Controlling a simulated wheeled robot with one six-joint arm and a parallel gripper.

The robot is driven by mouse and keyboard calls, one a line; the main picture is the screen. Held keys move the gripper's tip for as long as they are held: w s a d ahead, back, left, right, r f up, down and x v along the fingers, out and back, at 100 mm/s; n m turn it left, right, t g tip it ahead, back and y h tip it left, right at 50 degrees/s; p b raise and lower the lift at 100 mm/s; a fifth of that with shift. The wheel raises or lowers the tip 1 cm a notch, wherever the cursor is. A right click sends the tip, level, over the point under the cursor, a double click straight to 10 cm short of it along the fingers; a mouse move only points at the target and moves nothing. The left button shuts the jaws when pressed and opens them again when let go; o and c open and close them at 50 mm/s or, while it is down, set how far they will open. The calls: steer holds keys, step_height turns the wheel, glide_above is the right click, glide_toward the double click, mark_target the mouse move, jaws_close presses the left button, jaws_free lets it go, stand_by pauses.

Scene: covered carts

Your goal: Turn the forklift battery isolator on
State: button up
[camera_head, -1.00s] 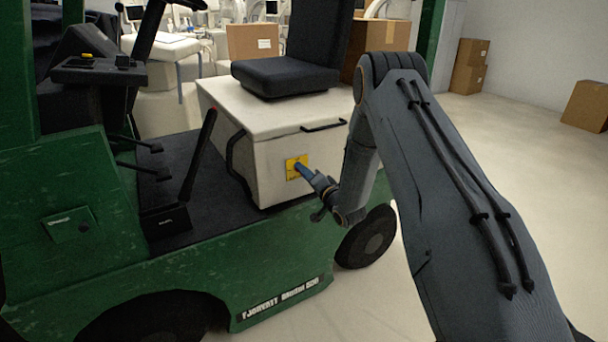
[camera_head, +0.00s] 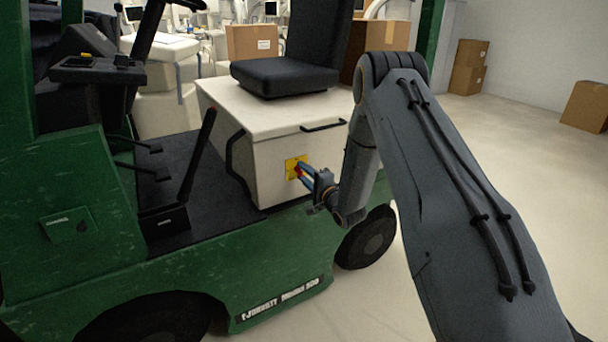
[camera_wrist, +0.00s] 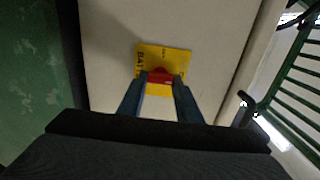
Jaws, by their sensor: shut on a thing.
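The battery isolator has a red handle (camera_wrist: 160,76) on a yellow plate (camera_wrist: 178,56) with dark lettering, partly covered. The plate (camera_head: 291,171) is on the side of the forklift's pale box (camera_head: 275,176) below the seat. My gripper (camera_wrist: 161,82) reaches the plate with its two blue fingers on either side of the red handle, shut on it. In the head view my gripper (camera_head: 301,171) meets the plate from the right, and a bit of red shows between the fingers. The handle's exact angle is hard to tell.
The green forklift (camera_head: 230,275) fills the left, with a black lever (camera_head: 197,158) and a black seat (camera_head: 290,78). A black handle (camera_head: 323,125) sits on the box above the plate. Cardboard boxes (camera_head: 468,67) stand at the back right.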

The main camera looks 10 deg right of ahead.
stand_by(0.3)
steer(key=o, duration=1)
steer(key=shift+o, duration=0.2)
steer(key=v, duration=0.8)
